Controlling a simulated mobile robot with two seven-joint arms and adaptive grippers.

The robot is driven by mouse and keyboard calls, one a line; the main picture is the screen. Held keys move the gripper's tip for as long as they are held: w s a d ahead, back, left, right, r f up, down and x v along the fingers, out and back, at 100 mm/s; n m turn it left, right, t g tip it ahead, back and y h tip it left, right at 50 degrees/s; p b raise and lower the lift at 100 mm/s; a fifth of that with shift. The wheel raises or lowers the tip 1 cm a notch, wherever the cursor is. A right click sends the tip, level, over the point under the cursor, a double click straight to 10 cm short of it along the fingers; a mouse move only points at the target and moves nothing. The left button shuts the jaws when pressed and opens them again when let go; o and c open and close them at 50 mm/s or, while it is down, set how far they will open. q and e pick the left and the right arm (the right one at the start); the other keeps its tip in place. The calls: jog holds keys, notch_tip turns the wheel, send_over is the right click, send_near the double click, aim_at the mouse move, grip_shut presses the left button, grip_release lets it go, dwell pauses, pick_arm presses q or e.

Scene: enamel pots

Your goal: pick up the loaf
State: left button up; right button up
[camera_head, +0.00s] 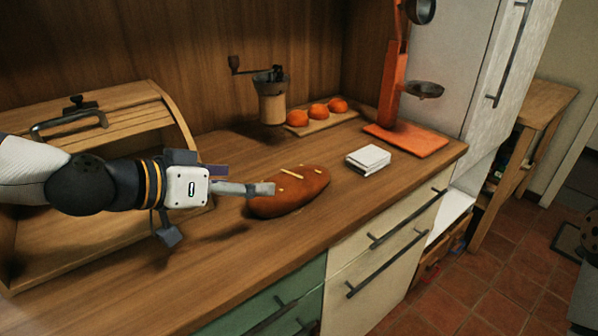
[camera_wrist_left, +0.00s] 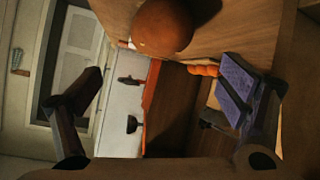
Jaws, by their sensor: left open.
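The loaf (camera_head: 298,192) is long and brown with pale slashes on top. It lies on the wooden counter (camera_head: 300,250) near its middle. In the left wrist view its rounded end (camera_wrist_left: 162,27) shows at the top, between and beyond the fingers. My left gripper (camera_head: 222,208) is open and empty at the loaf's left end. One grey finger overlaps the loaf's left end in the head view; I cannot tell whether it touches. The fingers stand wide apart in the left wrist view (camera_wrist_left: 160,98). My right gripper is not in view.
A wooden bread box (camera_head: 110,97) stands at left behind my arm. A grinder (camera_head: 271,103), orange round items (camera_head: 318,111) on a board, and an orange stand (camera_head: 410,138) are at the back. A white block (camera_head: 368,158) lies right of the loaf. The counter's front strip is clear.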

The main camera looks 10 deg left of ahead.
aim_at(277, 184)
pick_arm(q)
jog(key=shift+d+f, duration=0.35)
jog(key=shift+w+d+f+b, duration=0.25)
jog(key=shift+w+f+b, duration=0.1)
jog(key=shift+f, duration=0.15)
jog(key=shift+w+d+f+b, duration=0.2)
jog(key=shift+w+f, duration=0.15)
jog(key=shift+f, duration=0.1)
jog(key=b+x, duration=0.1)
jog(key=x, duration=0.4)
jog(key=b+x, duration=0.1)
jog(key=x, duration=0.1)
jog(key=shift+w+d+r+b, duration=0.2)
jog(key=shift+w+b, duration=0.1)
jog(key=shift+w, duration=0.15)
jog(key=shift+r, duration=0.2)
jog(key=c, duration=1.5)
jog(key=shift+c, duration=0.4)
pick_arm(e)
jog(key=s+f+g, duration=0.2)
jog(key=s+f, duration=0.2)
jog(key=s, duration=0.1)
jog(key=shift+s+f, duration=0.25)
pick_arm(q)
jog(key=shift+r, duration=0.15)
